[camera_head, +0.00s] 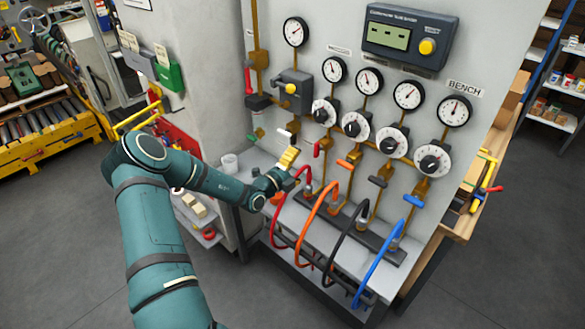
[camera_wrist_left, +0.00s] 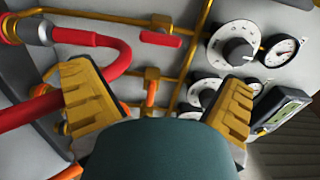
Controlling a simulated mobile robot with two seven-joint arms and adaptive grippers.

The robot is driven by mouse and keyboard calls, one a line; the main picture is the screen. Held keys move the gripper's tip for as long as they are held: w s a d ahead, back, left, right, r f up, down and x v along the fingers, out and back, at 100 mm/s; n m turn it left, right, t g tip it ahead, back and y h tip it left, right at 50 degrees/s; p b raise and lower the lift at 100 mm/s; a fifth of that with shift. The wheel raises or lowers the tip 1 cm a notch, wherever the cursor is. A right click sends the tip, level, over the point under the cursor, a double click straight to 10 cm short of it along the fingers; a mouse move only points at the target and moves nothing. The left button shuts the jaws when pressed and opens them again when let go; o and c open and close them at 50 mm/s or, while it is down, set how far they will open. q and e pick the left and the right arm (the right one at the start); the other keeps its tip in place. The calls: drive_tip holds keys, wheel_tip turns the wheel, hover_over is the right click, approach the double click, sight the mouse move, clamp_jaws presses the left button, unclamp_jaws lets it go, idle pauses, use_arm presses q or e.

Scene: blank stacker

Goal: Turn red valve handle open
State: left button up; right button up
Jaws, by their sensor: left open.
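The red valve handle (camera_head: 316,149) is a small red lever on the leftmost of a row of brass valves on the grey panel. In the left wrist view the red handle (camera_wrist_left: 160,39) lies ahead, beyond the fingertips and roughly between them. My left gripper (camera_head: 290,165) is just left of the red handle in the head view, close to the panel. In the left wrist view my left gripper (camera_wrist_left: 156,78) is open, its two yellow ridged fingers wide apart with nothing held. The handle and fingers look apart. My right gripper is in neither view.
A red hose (camera_head: 290,205) arches close beside my left gripper; it also shows in the left wrist view (camera_wrist_left: 110,42). Orange (camera_head: 320,205), black (camera_head: 340,235) and blue hoses (camera_head: 372,265) stand to its right. Gauges and dials (camera_head: 356,125) sit above the handles.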

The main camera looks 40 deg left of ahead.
use_arm(q)
drive_tip(key=shift+s+a, duration=0.1)
drive_tip(key=shift+s, duration=0.95)
